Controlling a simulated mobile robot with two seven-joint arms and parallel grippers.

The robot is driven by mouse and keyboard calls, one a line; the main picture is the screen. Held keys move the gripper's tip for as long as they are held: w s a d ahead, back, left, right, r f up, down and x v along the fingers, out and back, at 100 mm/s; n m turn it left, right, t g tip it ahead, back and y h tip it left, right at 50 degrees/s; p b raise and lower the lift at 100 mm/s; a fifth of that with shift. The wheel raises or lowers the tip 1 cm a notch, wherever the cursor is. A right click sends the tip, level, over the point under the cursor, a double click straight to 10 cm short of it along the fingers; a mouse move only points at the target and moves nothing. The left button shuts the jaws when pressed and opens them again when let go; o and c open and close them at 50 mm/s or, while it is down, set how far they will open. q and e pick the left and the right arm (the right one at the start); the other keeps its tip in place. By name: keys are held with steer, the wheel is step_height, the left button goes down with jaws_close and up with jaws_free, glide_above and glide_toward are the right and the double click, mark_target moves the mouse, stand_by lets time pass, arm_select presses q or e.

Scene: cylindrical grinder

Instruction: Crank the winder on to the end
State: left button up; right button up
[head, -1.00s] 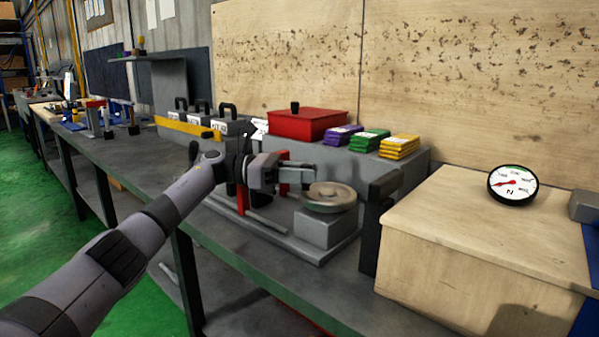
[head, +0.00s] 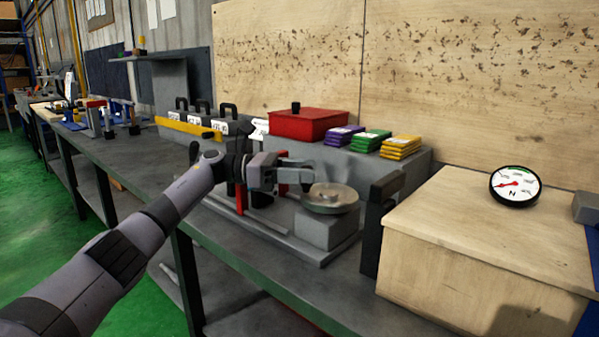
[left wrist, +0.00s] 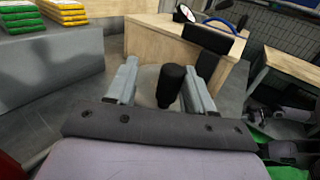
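The winder is a round pale disc (head: 330,198) on top of a grey block (head: 326,229), which stands on a grey base plate on the bench. The disc looks blurred in the head view. Its upright black crank knob (left wrist: 172,85) shows in the left wrist view. My left gripper (head: 307,178) is above the disc. Its two fingers (left wrist: 163,86) are apart, with the knob between them. A gap shows between the knob and the left finger; the knob is close to the right finger, and I cannot tell whether they touch.
A black upright post (head: 374,225) stands just right of the winder, beside a wooden box (head: 470,250) bearing a round dial (head: 515,186). Behind are a red lidded box (head: 308,126) and purple, green and yellow stacks (head: 372,141). Red uprights stand near my left gripper.

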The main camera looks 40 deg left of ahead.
arm_select(q)
steer(key=shift+w+d+r, duration=0.1)
steer(key=shift+d+r, duration=0.25)
steer(key=shift+d, duration=0.2)
steer(key=shift+a+f, duration=0.1)
steer(key=shift+a, duration=0.25)
steer(key=s+a+f+b, duration=0.1)
steer(key=s+a+b, duration=0.2)
steer(key=s+a, duration=0.3)
steer(key=shift+b, duration=0.4)
arm_select(e)
steer(key=f, duration=0.3)
steer(key=shift+a+f, duration=0.2)
steer(key=shift+f, duration=0.2)
arm_select(q)
steer(key=shift+a+f, duration=0.1)
steer(key=shift+a, duration=0.05)
arm_select(e)
steer(key=shift+a, duration=0.1)
arm_select(q)
steer(key=v, duration=0.7)
steer(key=shift+r+p, duration=0.3)
steer(key=shift+r, duration=0.1)
arm_select(e)
steer(key=r, duration=0.2)
steer(key=w+a+r, duration=0.1)
steer(key=shift+w+r+n, duration=0.1)
steer(key=shift+r+n, duration=0.05)
steer(key=shift+n, duration=0.15)
